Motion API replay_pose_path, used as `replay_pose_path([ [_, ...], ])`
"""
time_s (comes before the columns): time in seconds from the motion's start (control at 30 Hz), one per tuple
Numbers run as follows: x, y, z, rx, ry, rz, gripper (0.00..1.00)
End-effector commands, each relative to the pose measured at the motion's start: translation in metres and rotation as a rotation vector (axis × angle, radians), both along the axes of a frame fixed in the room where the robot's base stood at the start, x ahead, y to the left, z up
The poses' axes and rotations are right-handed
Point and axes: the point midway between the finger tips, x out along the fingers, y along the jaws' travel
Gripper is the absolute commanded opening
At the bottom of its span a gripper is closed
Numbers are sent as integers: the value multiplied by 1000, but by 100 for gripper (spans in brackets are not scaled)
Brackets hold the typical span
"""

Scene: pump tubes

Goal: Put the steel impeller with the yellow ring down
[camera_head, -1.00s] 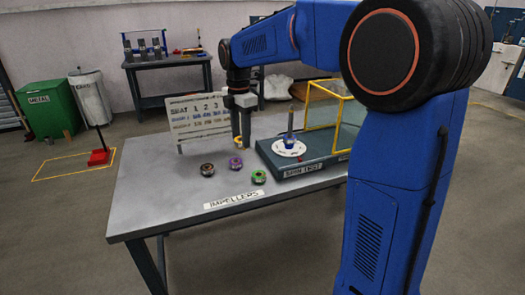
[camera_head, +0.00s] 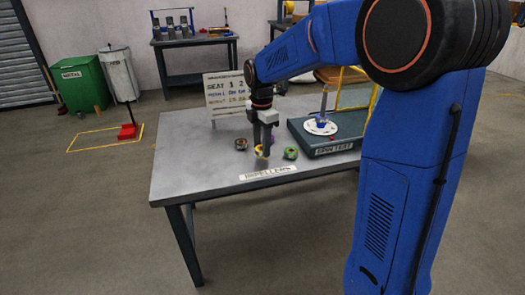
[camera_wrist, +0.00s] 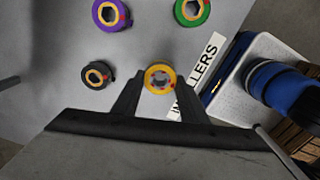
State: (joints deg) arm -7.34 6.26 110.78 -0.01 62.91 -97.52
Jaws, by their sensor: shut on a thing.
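The steel impeller with the yellow ring (camera_wrist: 160,79) is between the fingertips of my gripper (camera_wrist: 160,86) in the wrist view. The fingers are shut on it. In the head view my gripper (camera_head: 263,154) points straight down over the front part of the table (camera_head: 190,150), and the yellow ring (camera_head: 259,149) shows partly behind the fingers. The impeller is at or just above the tabletop; I cannot tell whether it touches.
A dark impeller (camera_head: 241,144) is left of the gripper and a green-ringed one (camera_head: 291,153) is right. A purple-ringed impeller (camera_wrist: 110,14) shows in the wrist view. The IMPELLERS label (camera_head: 268,172) is in front. The spin test stand (camera_head: 330,148) is at right.

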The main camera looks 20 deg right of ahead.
Motion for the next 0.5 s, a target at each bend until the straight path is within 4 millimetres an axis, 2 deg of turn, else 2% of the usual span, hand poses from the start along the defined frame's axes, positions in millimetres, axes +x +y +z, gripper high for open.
replay_pose_path([
  [0.2,0,0,-26,-1,3,0,7],
  [0.5,0,0,-28,0,1,0,7],
])
